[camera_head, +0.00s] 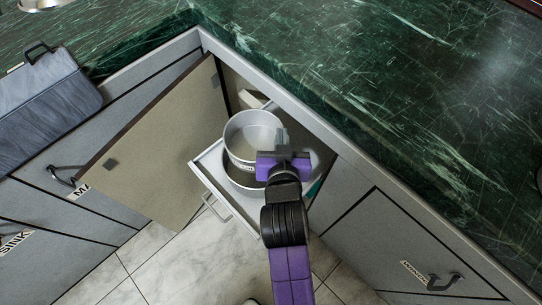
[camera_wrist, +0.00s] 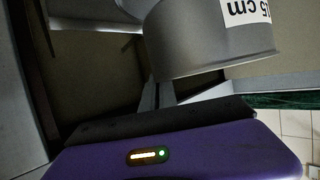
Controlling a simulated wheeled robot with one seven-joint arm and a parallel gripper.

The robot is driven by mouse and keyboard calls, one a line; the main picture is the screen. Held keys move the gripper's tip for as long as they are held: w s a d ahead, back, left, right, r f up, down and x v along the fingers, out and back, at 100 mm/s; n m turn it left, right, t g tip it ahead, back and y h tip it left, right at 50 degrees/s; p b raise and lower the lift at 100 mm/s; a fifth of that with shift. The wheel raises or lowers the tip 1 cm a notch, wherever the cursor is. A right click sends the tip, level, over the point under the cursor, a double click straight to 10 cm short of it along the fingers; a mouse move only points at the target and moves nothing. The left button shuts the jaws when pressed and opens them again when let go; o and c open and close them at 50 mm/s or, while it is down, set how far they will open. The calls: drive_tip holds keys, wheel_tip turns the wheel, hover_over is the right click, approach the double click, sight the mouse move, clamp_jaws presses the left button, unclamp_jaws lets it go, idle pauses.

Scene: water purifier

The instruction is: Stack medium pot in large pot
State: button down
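The medium pot (camera_head: 240,150), a grey metal pot with a white label, is in the open corner drawer in the head view. It overlaps the mouth of a wider pot, the large pot (camera_head: 236,178), whose front rim and dark inside show below it. I cannot tell whether the medium pot touches it. My gripper (camera_head: 281,137) is at the medium pot's right rim and appears shut on its wall. In the wrist view the labelled pot (camera_wrist: 212,45) fills the upper right, with a finger (camera_wrist: 158,95) against its lower left. The large pot is partly hidden.
The drawer (camera_head: 208,174) stands pulled out with its cabinet door (camera_head: 160,145) open at left. A green marble counter (camera_head: 400,90) runs above and right. A grey bag-like item (camera_head: 45,95) lies at far left. Tiled floor (camera_head: 150,270) is free in front.

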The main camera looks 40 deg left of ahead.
wheel_tip(320, 180, down, 9)
drive_tip(key=b, duration=0.2)
drive_tip(key=shift+b, duration=0.35)
drive_tip(key=shift+f, duration=0.15)
drive_tip(key=shift+f+b, duration=0.3)
drive_tip(key=shift+f, duration=0.05)
drive_tip(key=shift+f, duration=0.2)
drive_tip(key=c, duration=1.7)
unclamp_jaws()
drive_tip(key=shift+s+d+r+p, duration=0.15)
drive_tip(key=shift+d+r+p, duration=0.1)
drive_tip(key=shift+r+p, duration=0.45)
drive_tip(key=p+v, duration=0.2)
drive_tip(key=v, duration=0.9)
drive_tip(key=shift+s+d+r, duration=0.1)
drive_tip(key=shift+s, duration=0.1)
